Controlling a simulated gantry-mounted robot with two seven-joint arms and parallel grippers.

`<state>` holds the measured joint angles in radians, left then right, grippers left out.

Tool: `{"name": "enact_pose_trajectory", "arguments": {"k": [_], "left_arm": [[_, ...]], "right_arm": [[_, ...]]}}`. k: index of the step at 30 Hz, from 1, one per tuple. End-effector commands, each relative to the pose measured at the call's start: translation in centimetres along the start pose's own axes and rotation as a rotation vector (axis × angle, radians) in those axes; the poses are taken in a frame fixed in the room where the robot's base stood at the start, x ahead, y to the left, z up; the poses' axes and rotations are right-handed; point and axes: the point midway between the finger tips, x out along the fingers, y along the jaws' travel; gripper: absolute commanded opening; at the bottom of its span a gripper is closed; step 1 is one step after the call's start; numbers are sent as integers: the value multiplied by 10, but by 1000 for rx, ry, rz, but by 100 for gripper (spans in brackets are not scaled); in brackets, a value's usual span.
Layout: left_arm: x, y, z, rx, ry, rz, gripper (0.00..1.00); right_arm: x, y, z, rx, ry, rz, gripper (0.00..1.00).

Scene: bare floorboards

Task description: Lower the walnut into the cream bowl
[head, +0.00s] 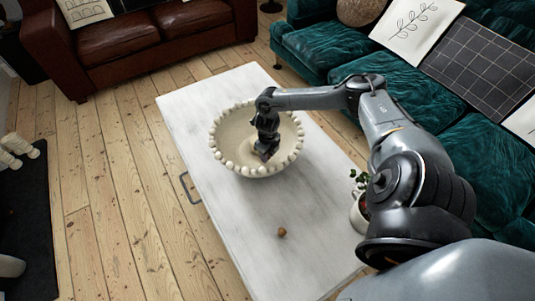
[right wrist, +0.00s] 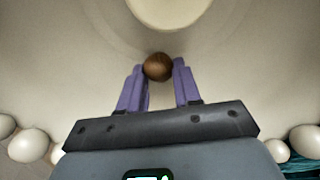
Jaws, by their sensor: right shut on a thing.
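The cream bowl (head: 228,140), rimmed with round cream beads, stands on the pale marble-like table. My right gripper (head: 264,153) reaches down inside the bowl, over its interior. In the right wrist view, my right gripper (right wrist: 158,75) has its purple fingers shut on a brown walnut (right wrist: 158,67), held at the fingertips. The bowl's pale inner wall (right wrist: 70,60) fills most of that view behind it. Whether the walnut touches the bowl cannot be told. Another small brown walnut-like ball (head: 281,232) lies on the table in front of the bowl. My left gripper is not in view.
The white table (head: 230,230) is clear around the loose ball. A potted plant in a pale pot (head: 358,212) stands at the table's right edge, partly hidden by my right arm. A teal sofa (head: 320,50) is behind on the right and a brown leather sofa (head: 140,40) at the back left.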

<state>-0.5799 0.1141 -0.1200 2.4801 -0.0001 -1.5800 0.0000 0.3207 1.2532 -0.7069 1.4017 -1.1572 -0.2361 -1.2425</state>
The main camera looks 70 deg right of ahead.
Motion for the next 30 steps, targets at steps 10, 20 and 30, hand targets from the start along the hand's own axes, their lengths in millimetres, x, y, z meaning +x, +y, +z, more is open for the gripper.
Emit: {"name": "enact_pose_trajectory", "arguments": {"k": [10, 20, 30], "left_arm": [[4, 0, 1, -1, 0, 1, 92], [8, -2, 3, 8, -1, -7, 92], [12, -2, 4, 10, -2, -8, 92]], "right_arm": [[6, 0, 0, 0, 0, 0, 5], [11, 0, 0, 0, 0, 0, 5], [16, 0, 0, 0, 0, 0, 5]]}}
